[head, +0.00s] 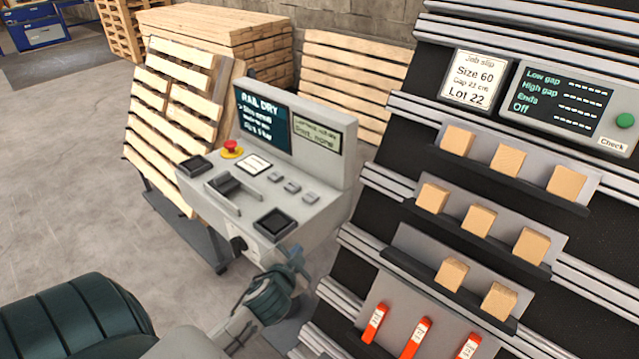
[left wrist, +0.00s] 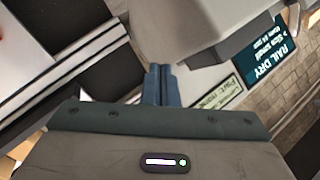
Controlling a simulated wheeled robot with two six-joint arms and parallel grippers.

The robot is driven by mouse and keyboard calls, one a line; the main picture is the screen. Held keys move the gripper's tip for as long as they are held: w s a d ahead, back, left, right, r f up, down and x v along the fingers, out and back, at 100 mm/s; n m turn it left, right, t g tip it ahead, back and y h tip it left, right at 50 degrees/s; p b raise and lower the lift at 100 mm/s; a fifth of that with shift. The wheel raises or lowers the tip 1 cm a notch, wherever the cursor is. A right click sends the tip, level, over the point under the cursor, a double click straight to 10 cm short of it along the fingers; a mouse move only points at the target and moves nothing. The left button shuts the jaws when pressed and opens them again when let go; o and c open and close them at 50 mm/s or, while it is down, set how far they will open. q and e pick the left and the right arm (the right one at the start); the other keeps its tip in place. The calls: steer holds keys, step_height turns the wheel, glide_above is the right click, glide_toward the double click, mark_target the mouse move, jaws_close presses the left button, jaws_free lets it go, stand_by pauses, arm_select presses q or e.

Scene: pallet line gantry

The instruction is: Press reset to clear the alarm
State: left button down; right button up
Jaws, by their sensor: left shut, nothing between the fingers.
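The grey control console (head: 330,165) stands in the middle of the head view. Its screen (head: 262,118) reads "RAIL DRY", with a smaller pale display (head: 316,134) beside it. On its top are a red mushroom button (head: 231,149), a white label (head: 254,165) and a row of small grey buttons (head: 292,187). I cannot read which is reset. My left gripper (head: 296,254) is low at the console's front right corner, apart from the buttons. Its shut, empty fingers (left wrist: 158,82) show in the left wrist view. My right gripper is out of view.
A lever with a bar (head: 226,184) and two black square pads (head: 273,223) are also on the console. At right, a rack holds wooden blocks (head: 508,160), red-orange tagged pieces (head: 415,338) and a panel with a green button (head: 625,120). Pallets (head: 215,35) stand behind.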

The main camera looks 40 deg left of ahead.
mark_target(289, 187)
arm_select(q)
steer(key=w+r+m+t+h, duration=0.6)
steer(key=w+r+m+h, duration=0.85)
steer(key=m, duration=0.65)
steer(key=w+a+m+g+y, duration=0.2)
steer(key=a+m+g+y, duration=0.3)
steer(key=a+g, duration=0.5)
steer(key=a+m, duration=0.2)
steer(key=a, duration=0.4)
steer(key=shift+w+a, duration=0.25)
steer(key=shift+a, duration=0.15)
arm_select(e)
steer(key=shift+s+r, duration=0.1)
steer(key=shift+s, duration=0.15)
arm_select(q)
steer(key=shift+f, duration=0.2)
